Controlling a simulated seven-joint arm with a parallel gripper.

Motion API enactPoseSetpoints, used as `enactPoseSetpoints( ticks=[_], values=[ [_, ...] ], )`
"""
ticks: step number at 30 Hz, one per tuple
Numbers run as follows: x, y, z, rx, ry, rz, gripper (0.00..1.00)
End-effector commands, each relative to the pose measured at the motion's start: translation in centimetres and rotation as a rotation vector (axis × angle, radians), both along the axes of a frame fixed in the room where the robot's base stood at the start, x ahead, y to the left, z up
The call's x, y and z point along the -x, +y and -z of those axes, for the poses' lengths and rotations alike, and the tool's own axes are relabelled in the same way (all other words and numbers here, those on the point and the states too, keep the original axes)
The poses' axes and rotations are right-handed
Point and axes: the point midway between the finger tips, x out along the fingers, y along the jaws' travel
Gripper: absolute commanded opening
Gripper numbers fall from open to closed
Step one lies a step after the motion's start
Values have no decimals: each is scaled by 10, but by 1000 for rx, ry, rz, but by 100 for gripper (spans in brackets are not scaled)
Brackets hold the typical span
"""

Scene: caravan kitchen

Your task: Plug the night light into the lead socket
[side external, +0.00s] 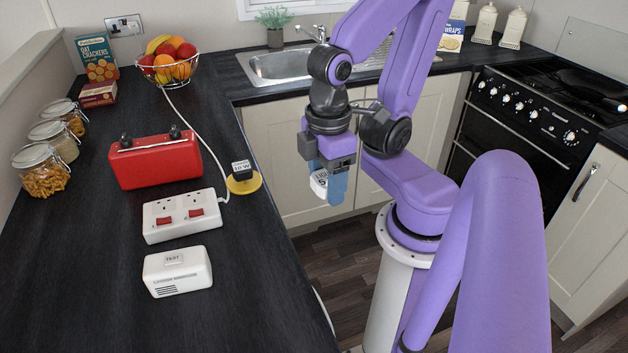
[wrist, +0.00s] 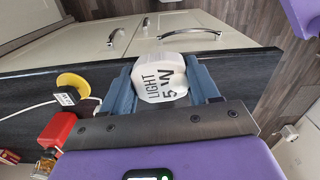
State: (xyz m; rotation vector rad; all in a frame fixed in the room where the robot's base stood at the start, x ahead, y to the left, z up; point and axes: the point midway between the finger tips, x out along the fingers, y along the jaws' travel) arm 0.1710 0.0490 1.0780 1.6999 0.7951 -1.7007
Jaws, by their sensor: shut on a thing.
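My gripper (side external: 330,186) is shut on the white night light (side external: 319,183), held in the air beyond the worktop's right edge, in front of the cupboards. In the wrist view the night light (wrist: 160,80) sits between the blue fingers (wrist: 163,88), with "LIGHT 5 W" printed on it. Its pins cannot be made out. The lead socket (side external: 180,230) is a white double block with two red switches, lying on the worktop to the left of my gripper and lower. Both its outlets look empty. I cannot make it out in the wrist view.
A red box with black knobs (side external: 155,160) stands behind the lead socket; a white TEST box (side external: 178,272) stands in front. Jars and a fruit basket (side external: 168,66) are farther off.

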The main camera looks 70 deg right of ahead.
Motion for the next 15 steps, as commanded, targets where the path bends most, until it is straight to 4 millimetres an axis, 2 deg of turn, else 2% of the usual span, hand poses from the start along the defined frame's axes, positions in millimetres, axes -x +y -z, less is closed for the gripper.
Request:
enactPoseSetpoints(
  ticks=[4,7,11,15],
  values=[
    [-4,5,-4,0,0,5,30],
    [-18,14,-8,2,1,14,30],
    [-47,32,-14,2,1,26,30],
    [-87,48,-18,1,2,38,30]
  ],
)
